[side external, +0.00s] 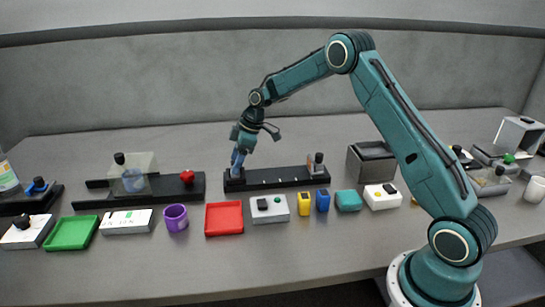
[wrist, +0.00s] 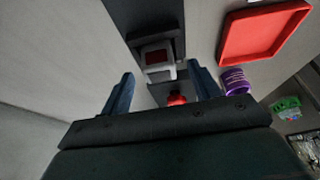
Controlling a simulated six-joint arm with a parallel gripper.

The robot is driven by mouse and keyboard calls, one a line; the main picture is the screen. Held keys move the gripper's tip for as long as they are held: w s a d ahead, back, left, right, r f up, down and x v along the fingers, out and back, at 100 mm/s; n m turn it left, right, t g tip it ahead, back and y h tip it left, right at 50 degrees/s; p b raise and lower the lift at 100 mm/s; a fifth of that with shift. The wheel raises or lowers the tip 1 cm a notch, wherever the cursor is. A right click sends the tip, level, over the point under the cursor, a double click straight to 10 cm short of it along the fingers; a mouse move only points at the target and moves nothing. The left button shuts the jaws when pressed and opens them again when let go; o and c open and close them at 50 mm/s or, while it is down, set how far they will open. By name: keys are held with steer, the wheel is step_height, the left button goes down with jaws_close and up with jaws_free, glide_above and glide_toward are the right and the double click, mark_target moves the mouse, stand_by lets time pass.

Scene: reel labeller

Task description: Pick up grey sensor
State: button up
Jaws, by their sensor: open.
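My gripper (side external: 238,168) is open at the left end of a long black rail (side external: 277,178) in the side view, its blue fingers pointing down. In the wrist view my gripper (wrist: 160,69) has its two fingers apart. A small pale grey block with a dark red face (wrist: 157,60), which looks like the grey sensor, sits on the black rail between the fingertips. I cannot tell whether the fingers touch it. In the side view the fingers largely hide this spot.
A second black rail with a red knob (side external: 187,177) lies to the left. A red tray (side external: 224,218), a purple cup (side external: 175,217) and a grey button box (side external: 269,209) stand in front. A grey open bin (side external: 371,163) is to the right. The table behind the rails is clear.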

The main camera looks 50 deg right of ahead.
steer(key=shift+x, duration=1.1)
steer(key=shift+c, duration=0.2)
steer(key=c, duration=1)
